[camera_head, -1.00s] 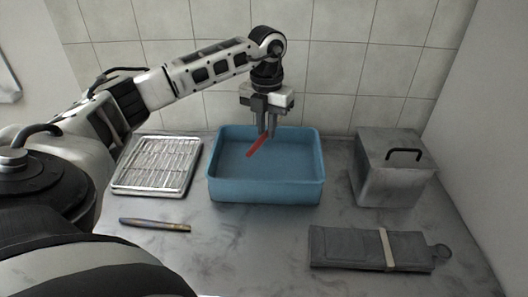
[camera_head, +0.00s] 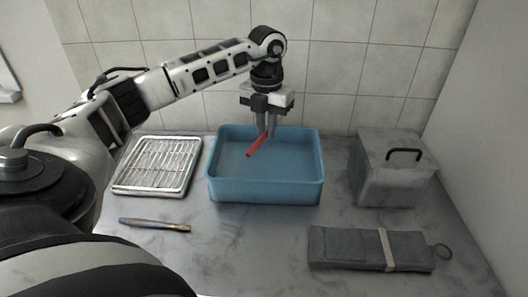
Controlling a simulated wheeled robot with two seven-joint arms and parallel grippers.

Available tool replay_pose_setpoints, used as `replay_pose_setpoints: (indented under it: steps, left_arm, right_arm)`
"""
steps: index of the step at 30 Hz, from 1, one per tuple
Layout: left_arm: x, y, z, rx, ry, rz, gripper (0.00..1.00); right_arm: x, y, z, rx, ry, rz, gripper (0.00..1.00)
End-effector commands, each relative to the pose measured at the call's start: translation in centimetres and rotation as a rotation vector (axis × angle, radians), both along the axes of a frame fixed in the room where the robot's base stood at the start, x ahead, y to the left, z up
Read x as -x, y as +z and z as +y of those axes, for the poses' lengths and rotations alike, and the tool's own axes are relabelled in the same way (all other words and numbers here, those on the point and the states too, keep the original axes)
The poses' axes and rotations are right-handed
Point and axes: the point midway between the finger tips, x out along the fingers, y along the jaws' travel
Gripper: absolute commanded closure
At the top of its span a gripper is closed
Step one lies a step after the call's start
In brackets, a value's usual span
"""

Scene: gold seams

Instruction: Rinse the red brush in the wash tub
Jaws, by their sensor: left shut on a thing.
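The red brush (camera_head: 257,147) is a slim red stick held tilted in my left gripper (camera_head: 266,135). The gripper points down over the blue wash tub (camera_head: 266,194), near its middle, and is shut on the brush. The brush's lower end slants toward the lower left, over the tub's inside. I cannot tell whether it touches the water or the tub's floor. My right gripper is not in view.
A wire rack on a tray (camera_head: 156,167) lies left of the tub. A multicoloured stick (camera_head: 155,225) lies in front of it. A grey lidded box (camera_head: 393,182) with a black handle stands at right. A grey strapped roll (camera_head: 345,247) lies at front right.

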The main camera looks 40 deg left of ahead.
Motion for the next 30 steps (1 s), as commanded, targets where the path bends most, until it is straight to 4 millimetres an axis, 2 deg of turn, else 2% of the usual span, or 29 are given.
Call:
replay_pose_setpoints:
  steps: [11,24,30]
  left_arm:
    - [0.0,0.1,0.0,0.000,0.000,0.000,1.00]
    - [0.0,4.0,0.0,0.000,0.000,0.000,1.00]
    - [0.0,4.0,0.0,0.000,0.000,0.000,1.00]
  right_arm:
    - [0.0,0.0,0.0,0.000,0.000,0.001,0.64]
    - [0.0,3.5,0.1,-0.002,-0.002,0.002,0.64]
    - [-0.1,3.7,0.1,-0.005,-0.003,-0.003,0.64]
